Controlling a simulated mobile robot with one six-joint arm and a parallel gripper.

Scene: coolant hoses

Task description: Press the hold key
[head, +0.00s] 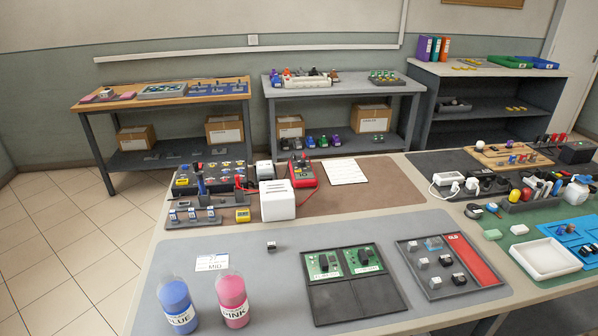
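A red and dark handheld meter (302,172) stands on the brown mat, behind a white box and left of a white grid sheet. Its face has a dark panel, but its keys are too small to read. I cannot make out a key marked hold on it or elsewhere. A red lead lies on the mat near its foot. My gripper is not in view.
The white box (277,200) stands in front of the meter. A tool rack (208,190) is to its left, with a yellow block (243,215) nearby. The white grid sheet (345,171) lies to the right. Blue (177,302) and pink (232,298) bottles stand in front. Brown mat at right is clear.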

